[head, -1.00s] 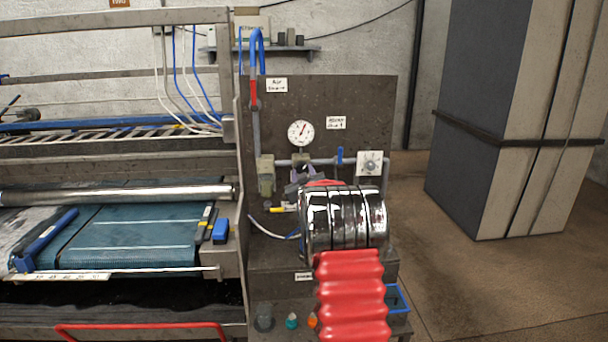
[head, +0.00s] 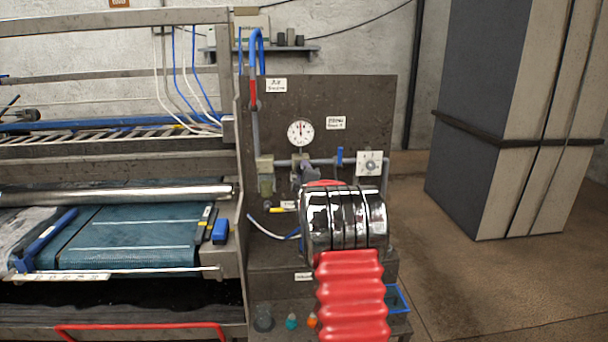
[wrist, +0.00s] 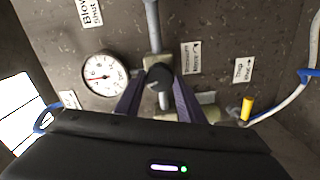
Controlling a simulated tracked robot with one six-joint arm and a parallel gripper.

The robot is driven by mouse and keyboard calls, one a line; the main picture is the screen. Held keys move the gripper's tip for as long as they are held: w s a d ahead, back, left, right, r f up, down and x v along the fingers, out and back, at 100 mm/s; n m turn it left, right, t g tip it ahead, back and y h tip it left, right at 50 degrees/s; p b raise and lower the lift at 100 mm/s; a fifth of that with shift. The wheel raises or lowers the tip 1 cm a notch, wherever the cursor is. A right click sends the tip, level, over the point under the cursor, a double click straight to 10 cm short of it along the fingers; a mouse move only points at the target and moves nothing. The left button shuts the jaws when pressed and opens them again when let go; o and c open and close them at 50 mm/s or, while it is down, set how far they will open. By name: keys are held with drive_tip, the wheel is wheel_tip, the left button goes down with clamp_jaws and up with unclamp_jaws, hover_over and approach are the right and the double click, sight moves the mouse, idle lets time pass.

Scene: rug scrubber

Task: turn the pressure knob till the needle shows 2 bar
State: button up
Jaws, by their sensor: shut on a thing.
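The dark round pressure knob (wrist: 159,77) sits on the pipework in the middle of the wrist view. My gripper (wrist: 157,88) has its two purple fingers on either side of the knob and is shut on it. In the head view the knob area (head: 309,173) shows just above my arm, which hides most of my gripper. The white round gauge (head: 300,132) is above the knob on the dark panel, its needle pointing about straight up. The gauge also shows in the wrist view (wrist: 104,73), its red needle pointing left. Its figures are too small to read.
A blue-handled valve (head: 340,156) and a white dial plate (head: 370,163) are right of the knob. A yellow-handled valve (wrist: 246,108) is lower on the panel. The scrubber bed with a blue rug (head: 130,236) lies left.

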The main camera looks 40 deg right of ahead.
drive_tip(key=n, duration=0.7)
drive_tip(key=f+n, duration=0.1)
drive_tip(key=n, duration=0.3)
drive_tip(key=shift+a, duration=0.15)
idle(0.4)
drive_tip(key=o, duration=0.8)
drive_tip(key=shift+o, duration=1.2)
drive_tip(key=shift+r, duration=0.3)
drive_tip(key=shift+s+r, duration=0.1)
drive_tip(key=v, duration=1.3)
drive_tip(key=shift+s+a, duration=0.2)
drive_tip(key=shift+a, duration=0.05)
